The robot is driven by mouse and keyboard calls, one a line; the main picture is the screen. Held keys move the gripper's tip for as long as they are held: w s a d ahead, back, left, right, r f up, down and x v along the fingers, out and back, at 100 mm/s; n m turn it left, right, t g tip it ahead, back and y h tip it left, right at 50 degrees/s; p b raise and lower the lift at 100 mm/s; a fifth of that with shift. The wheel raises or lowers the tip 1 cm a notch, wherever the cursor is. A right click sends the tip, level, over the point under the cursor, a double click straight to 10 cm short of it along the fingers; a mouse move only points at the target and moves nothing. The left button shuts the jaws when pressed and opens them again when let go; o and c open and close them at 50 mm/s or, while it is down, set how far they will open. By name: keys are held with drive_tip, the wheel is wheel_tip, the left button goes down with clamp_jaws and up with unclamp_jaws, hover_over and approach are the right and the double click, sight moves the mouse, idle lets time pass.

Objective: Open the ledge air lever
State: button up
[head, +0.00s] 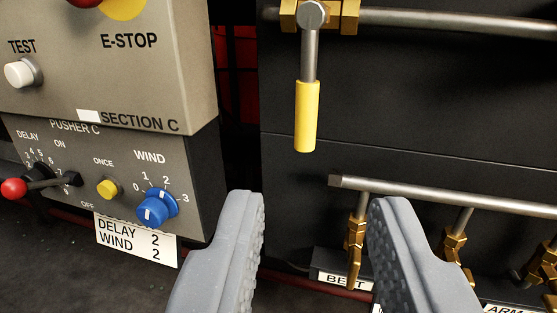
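My gripper (318,208) is open and empty. Its two grey ridged fingers rise from the bottom edge, wide apart. Above and between the fingertips hangs a yellow-handled lever (307,115) on a brass valve (318,16) in a steel pipe. It points straight down, across the pipe. Below it, small brass valves hang from a lower pipe (440,195). The leftmost brass valve (354,240) is just left of my right finger, above a label reading "BELT" (340,279). No label reading "ledge" is legible, so I cannot tell which lever is the ledge air one.
At left is a grey control box (150,85) with "E-STOP" and "TEST" buttons. Below it, a panel holds a red-knobbed lever (14,188), a yellow button (108,188) and a blue knob (156,208). A dark panel (400,90) stands behind the pipes.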

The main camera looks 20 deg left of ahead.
sight(307, 107)
drive_tip(key=w+a+b, duration=0.1)
drive_tip(key=w, duration=0.3)
drive_tip(key=w+a+b, duration=0.1)
drive_tip(key=w, duration=0.4)
drive_tip(key=w+b, duration=0.1)
drive_tip(key=w, duration=0.3)
drive_tip(key=shift+w+a, duration=0.2)
drive_tip(key=shift+a, duration=0.2)
